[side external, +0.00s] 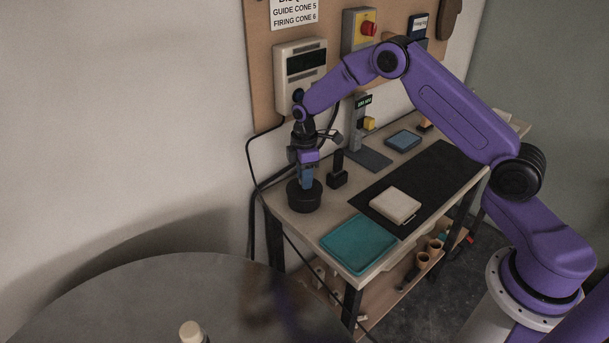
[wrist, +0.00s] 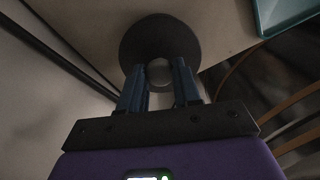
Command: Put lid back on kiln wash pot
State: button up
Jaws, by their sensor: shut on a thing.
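A dark round pot shape (side external: 304,197) stands at the near left end of the worktable. My gripper (side external: 305,182) points straight down over it, with its blue fingertips at its top. In the wrist view my gripper (wrist: 160,76) has its two fingers on either side of a pale round knob (wrist: 159,72), shut on it. Around and beyond the knob is a dark round disc, the lid (wrist: 150,36). The pot's body below the disc is hidden in the wrist view. I cannot tell whether the lid is seated or slightly raised.
A black upright holder (side external: 338,172) stands just right of the pot. A teal tray (side external: 358,244) lies at the table's front edge, and a pale block (side external: 395,205) sits on a black mat (side external: 432,180). A wall-mounted controller (side external: 301,62) is close behind my wrist.

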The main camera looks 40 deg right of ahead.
jog(key=shift+f, duration=0.1)
dwell(0.8)
jog(key=o, duration=1.6)
jog(key=shift+r, duration=3.5)
jog(key=shift+c, duration=0.3)
grip_shut()
jog(key=shift+f, duration=2.75)
